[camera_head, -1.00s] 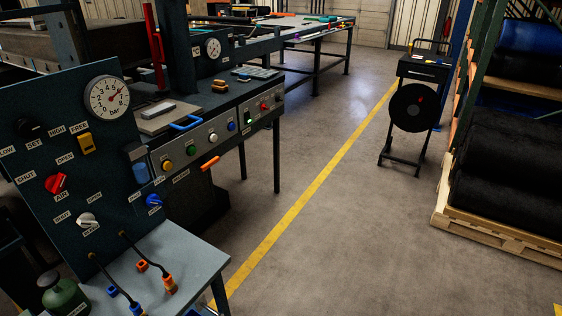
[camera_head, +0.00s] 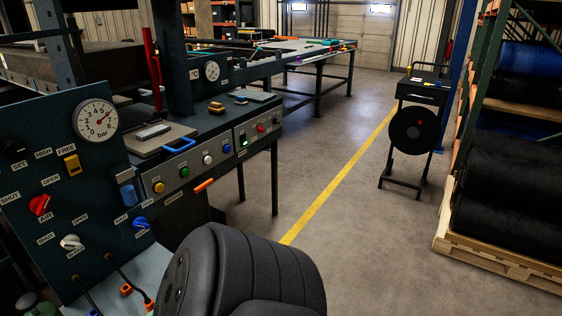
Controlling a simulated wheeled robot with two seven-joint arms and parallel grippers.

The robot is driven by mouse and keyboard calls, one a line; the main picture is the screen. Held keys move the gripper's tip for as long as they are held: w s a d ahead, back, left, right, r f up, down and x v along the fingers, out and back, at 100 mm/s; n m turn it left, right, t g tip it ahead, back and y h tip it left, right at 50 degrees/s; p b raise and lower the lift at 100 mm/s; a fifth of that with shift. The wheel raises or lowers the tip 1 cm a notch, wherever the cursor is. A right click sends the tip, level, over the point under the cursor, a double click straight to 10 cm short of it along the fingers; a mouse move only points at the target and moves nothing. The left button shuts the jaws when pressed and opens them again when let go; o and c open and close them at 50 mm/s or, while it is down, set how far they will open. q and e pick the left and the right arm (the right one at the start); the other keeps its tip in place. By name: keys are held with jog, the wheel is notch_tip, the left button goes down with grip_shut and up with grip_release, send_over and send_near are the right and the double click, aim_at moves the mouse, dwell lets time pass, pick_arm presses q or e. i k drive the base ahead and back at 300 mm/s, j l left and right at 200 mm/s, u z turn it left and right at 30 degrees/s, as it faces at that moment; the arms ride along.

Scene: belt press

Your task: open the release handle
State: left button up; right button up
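An orange handle (camera_head: 203,185) sticks out below the front edge of the press's button panel (camera_head: 207,160). A label too small to read sits left of it, so I cannot confirm it is the release handle. A tall red lever (camera_head: 152,60) stands upright behind the panel. A black rounded part of my own arm fills the bottom middle of the view, in front of and below the orange handle and apart from it in the picture. Neither of my grippers shows.
A dark control board (camera_head: 75,175) with a gauge (camera_head: 96,120) and several knobs stands at the left. A reel stand (camera_head: 414,130) and a rack (camera_head: 475,150) with black rolls are at the right. The floor (camera_head: 345,180) between, with its yellow line, is clear.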

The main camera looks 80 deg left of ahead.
aim_at(201, 185)
jog(key=z, duration=0.45)
jog(key=j+z, duration=0.2)
jog(key=z, duration=0.25)
jog(key=i+j+z, duration=0.1)
jog(key=z, duration=0.3)
jog(key=j, duration=0.2)
jog(key=j+u, duration=0.1)
jog(key=u, duration=0.3)
jog(key=j+u, duration=0.15)
jog(key=u, duration=0.3)
jog(key=j+u, duration=0.1)
jog(key=u, duration=0.3)
jog(key=j+u, duration=0.2)
jog(key=u, duration=1.7)
jog(key=i+j+u, duration=0.1)
jog(key=u, duration=0.75)
jog(key=i+l, duration=0.05)
